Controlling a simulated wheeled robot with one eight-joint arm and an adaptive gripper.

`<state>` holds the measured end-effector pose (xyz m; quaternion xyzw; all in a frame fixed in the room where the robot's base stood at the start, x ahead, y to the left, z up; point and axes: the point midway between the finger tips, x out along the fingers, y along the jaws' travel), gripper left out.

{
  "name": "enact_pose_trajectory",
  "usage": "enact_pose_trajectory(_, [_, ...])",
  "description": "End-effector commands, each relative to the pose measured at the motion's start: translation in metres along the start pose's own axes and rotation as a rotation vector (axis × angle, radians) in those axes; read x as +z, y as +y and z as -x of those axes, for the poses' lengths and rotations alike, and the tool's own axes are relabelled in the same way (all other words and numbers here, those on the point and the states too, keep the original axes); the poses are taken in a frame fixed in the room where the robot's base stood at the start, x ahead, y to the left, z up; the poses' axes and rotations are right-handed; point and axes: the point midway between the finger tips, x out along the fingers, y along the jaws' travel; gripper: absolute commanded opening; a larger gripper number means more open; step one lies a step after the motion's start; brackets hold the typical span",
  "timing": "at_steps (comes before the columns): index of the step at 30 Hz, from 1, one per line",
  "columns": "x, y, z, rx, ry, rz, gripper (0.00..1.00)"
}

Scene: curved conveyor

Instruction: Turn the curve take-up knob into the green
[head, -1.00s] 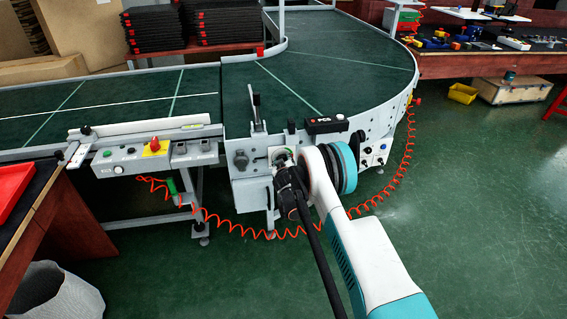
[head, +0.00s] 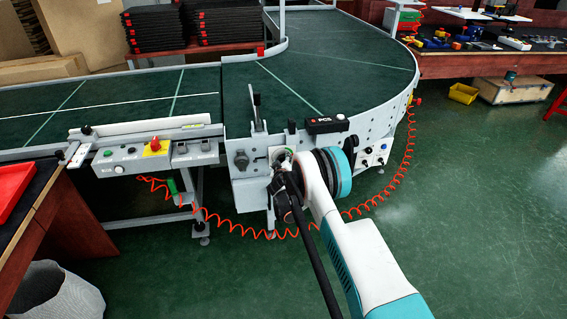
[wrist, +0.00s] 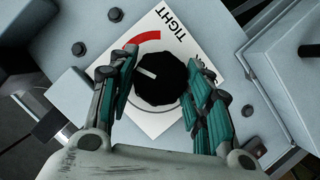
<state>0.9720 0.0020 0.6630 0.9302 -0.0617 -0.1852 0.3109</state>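The take-up knob (wrist: 160,82) is a black round knob with a white pointer line, in the middle of the wrist view. It sits on a white dial plate (wrist: 200,45) printed with "TIGHT" and a red arc. The pointer aims to the upper left, just below the red arc. No green zone shows; the fingers cover part of the dial. My gripper (wrist: 160,76) is open, with one teal-padded finger on each side of the knob; I cannot tell whether they touch it. In the head view my gripper (head: 281,168) is at the conveyor's front panel, hiding the knob.
The green curved conveyor belt (head: 330,65) lies behind the panel. A control box (head: 150,155) with a red-and-yellow stop button is to the left. A black device (head: 327,124) sits on the rail above my gripper. A coiled orange hose (head: 235,225) hangs below.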

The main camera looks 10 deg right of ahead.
Motion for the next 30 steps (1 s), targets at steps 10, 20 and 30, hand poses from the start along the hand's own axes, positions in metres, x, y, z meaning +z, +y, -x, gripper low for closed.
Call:
enact_pose_trajectory(10, [0.0, 0.0, 0.0, 0.0, 0.0, 0.0, 0.64])
enact_pose_trajectory(20, [-0.001, 0.0, 0.032, -0.001, 0.0, -0.001, 0.64])
enact_pose_trajectory(30, [0.0, -0.001, 0.098, -0.001, 0.0, 0.0, 0.64])
